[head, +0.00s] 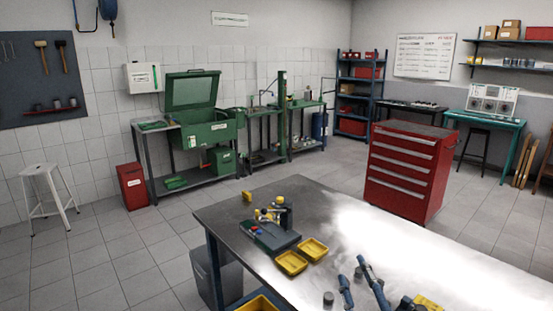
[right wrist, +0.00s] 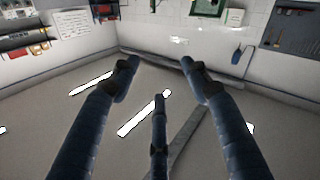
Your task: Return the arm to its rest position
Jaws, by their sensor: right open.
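My right gripper (head: 352,270) shows at the bottom of the head view, over the front part of the metal workbench (head: 222,222). Its dark blue fingers are spread apart. In the right wrist view the same gripper (right wrist: 160,65) has its fingers wide open, with nothing between them and the floor and walls behind. Most of my right arm is cut off by the lower edge of the head view. My left gripper is not in view.
The floor to the left is mostly clear.

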